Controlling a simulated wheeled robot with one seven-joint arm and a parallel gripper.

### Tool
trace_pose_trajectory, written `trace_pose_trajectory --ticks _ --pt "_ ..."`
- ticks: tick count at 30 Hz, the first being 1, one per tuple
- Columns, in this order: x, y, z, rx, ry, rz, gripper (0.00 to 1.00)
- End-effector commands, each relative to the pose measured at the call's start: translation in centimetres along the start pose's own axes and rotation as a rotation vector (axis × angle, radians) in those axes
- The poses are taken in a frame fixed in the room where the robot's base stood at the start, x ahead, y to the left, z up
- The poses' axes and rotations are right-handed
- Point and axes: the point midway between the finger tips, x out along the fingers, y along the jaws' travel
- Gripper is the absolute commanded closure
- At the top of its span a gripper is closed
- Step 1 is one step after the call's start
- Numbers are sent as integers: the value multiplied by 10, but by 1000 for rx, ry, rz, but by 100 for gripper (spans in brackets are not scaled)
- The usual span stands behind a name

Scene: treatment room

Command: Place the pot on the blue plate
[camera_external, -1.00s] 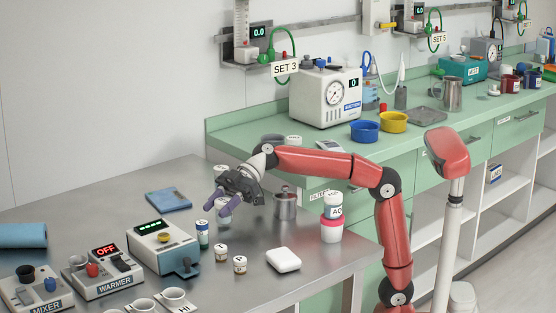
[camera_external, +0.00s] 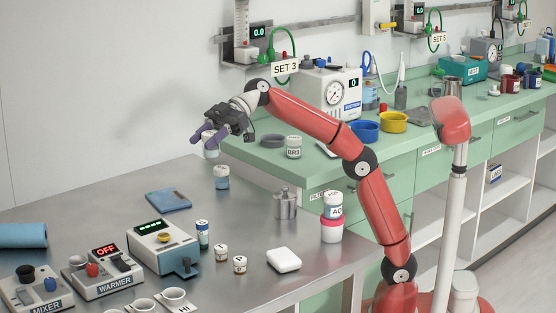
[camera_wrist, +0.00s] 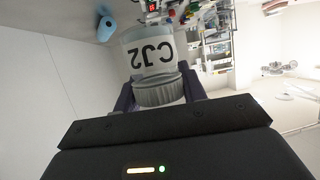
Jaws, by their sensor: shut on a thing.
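My gripper (camera_external: 204,138) is shut on a small white pot (camera_external: 210,152), raised above the back of the steel table. In the wrist view the pot (camera_wrist: 148,50) has a ribbed grey lid between the fingers and a label reading CJ2, which appears upside down. The blue plate (camera_external: 168,201) lies flat on the table, below and left of the gripper. It looks empty.
A blue-labelled jar (camera_external: 222,178) stands at the table's back edge, right of the plate. Bare table surrounds the plate.

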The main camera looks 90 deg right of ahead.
Motion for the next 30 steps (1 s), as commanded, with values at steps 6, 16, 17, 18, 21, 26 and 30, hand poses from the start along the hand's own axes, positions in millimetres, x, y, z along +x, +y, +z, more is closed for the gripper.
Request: trace_pose_trajectory --ticks 6,16,17,18,21,26,30 --pt "25 94 30 75 3 146 85" --pt "37 190 81 130 -5 321 85" --pt "38 193 84 132 -6 328 85" --pt "39 196 89 133 -7 334 85" --pt "46 199 108 136 -8 340 85" --pt "53 199 126 134 -7 340 85" --pt "59 198 140 135 -7 340 85"
